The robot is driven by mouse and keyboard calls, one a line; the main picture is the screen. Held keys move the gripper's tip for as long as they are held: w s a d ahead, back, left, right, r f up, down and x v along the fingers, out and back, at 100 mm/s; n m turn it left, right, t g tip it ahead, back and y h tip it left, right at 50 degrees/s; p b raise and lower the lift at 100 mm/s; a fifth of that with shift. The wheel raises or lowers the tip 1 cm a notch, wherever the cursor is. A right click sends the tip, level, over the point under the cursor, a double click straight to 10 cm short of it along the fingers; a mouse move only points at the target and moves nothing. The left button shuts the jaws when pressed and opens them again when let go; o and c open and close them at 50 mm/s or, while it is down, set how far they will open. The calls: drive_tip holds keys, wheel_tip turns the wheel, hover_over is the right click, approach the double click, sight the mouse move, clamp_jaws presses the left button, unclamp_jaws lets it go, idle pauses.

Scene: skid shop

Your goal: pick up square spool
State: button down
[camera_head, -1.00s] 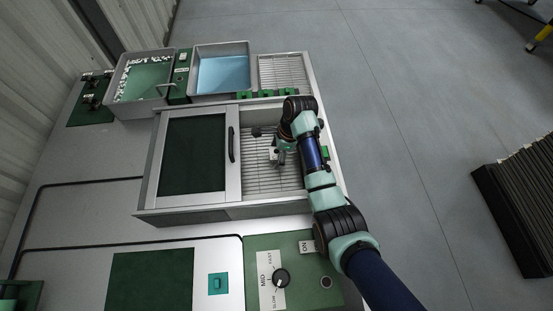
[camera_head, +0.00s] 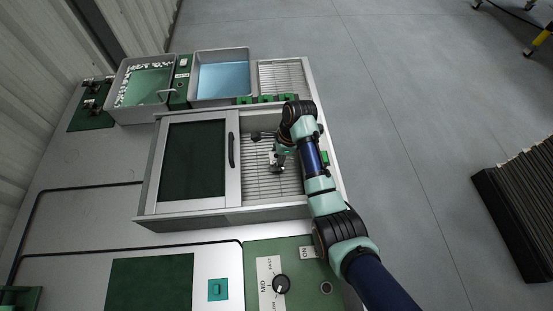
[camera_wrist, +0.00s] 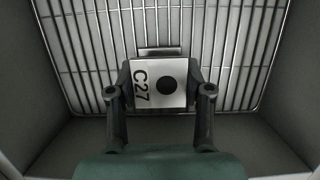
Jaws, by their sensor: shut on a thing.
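In the wrist view, a square spool (camera_wrist: 159,85) shows a pale square face with a black round hole and the label C27. My gripper (camera_wrist: 160,98) has one finger on each side of the spool and is shut on it. Behind the spool is the wire rack (camera_wrist: 90,50) in a grey open chamber. In the head view, my gripper (camera_head: 277,165) is over the rack (camera_head: 262,185) inside the chamber. The spool is too small there to make out clearly. I cannot tell whether it is clear of the rack.
Chamber walls surround my gripper on the sides. A door with a dark window (camera_head: 192,165) and a handle (camera_head: 231,150) is at left. A small dark item (camera_head: 257,137) lies on the rack. Beyond are a blue-filled basin (camera_head: 222,75) and a green control panel (camera_head: 258,260) in front.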

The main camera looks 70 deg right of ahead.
sight(276, 157)
wheel_tip(276, 157, up, 19)
drive_tip(key=p, duration=1)
drive_tip(key=shift+r, duration=0.2)
